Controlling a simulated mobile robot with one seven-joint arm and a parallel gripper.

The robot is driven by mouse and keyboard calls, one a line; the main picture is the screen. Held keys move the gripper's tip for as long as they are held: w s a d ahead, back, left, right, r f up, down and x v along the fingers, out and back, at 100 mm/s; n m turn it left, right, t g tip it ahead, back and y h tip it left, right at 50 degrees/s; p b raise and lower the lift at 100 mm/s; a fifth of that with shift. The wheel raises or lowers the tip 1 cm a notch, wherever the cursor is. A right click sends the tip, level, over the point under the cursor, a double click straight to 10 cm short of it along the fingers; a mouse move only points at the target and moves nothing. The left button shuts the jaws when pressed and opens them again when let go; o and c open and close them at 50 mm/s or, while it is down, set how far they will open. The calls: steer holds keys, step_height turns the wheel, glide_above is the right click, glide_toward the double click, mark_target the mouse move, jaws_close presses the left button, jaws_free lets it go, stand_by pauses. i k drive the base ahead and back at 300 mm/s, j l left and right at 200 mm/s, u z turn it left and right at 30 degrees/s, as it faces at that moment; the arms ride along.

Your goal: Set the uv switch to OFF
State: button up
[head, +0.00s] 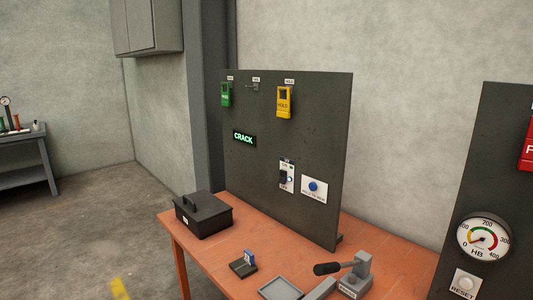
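A dark upright panel (255,170) stands on the orange table. Low on its right half is a small white switch plate (289,188) with a dark switch piece (283,177) on its left side and a bluish light at its right. "ON" seems to be marked near its top; a tiny label above it is too small to read surely. It looks like the uv switch, but its position cannot be told at this size. My gripper is not in view.
A white plate with a blue button (313,187) sits right of the switch. Green (226,95) and yellow (284,101) tags hang above, with a lit CRACK sign (243,138). A black box (203,215), tray (281,288) and lever device (354,275) stand on the table (222,257).

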mark_target(282, 177)
steer(key=i+j+z, duration=0.4)
steer(key=i+j, duration=0.5)
steer(key=j, duration=0.1)
